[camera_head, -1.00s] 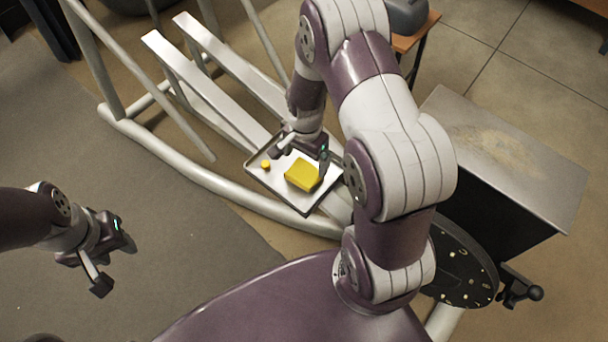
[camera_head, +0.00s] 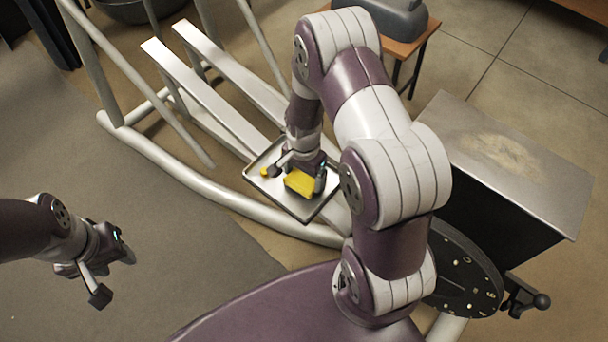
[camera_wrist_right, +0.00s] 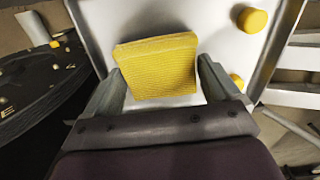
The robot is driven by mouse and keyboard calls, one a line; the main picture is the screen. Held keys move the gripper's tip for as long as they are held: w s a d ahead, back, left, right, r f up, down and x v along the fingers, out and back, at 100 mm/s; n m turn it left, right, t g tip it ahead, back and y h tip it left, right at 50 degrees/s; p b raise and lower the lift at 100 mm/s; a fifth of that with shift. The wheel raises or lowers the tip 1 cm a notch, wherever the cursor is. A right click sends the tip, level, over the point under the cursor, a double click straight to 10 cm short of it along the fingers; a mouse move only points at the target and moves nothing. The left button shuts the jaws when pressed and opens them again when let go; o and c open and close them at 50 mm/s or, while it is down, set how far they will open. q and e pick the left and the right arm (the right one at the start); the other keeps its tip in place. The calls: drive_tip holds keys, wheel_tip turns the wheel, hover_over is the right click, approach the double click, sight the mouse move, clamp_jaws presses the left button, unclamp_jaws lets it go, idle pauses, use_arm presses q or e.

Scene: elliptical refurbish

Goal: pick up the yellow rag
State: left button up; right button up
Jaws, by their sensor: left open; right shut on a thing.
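The yellow rag (camera_head: 299,184) is a thick folded block on a metal tray (camera_head: 270,192). In the right wrist view, the rag (camera_wrist_right: 158,66) sits between the two fingers of my right gripper (camera_wrist_right: 160,74). My right gripper (camera_head: 298,176) is low over the tray and shut on the rag from both sides. The rag appears to be at tray level; I cannot tell whether it is lifted. My left gripper (camera_head: 114,278) is open and empty, far left over the grey mat.
Small yellow round pieces (camera_wrist_right: 252,20) lie on the tray beside the rag. The tray rests on a metal frame with pale rails (camera_head: 215,85) and curved tubes. A metal-topped box (camera_head: 515,165) and a dark dial (camera_head: 465,270) stand to the right.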

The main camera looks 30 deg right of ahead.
sight(304, 176)
wheel_tip(304, 176, up, 4)
drive_tip(key=shift+f+p, duration=0.25)
drive_tip(key=shift+p, duration=0.45)
drive_tip(key=s+d+r+p, duration=0.3)
drive_tip(key=s+d+r, duration=0.3)
drive_tip(key=d, duration=0.3)
drive_tip(key=shift+s+d+r, duration=0.25)
drive_tip(key=shift+d+r, duration=0.1)
drive_tip(key=shift+r, duration=0.05)
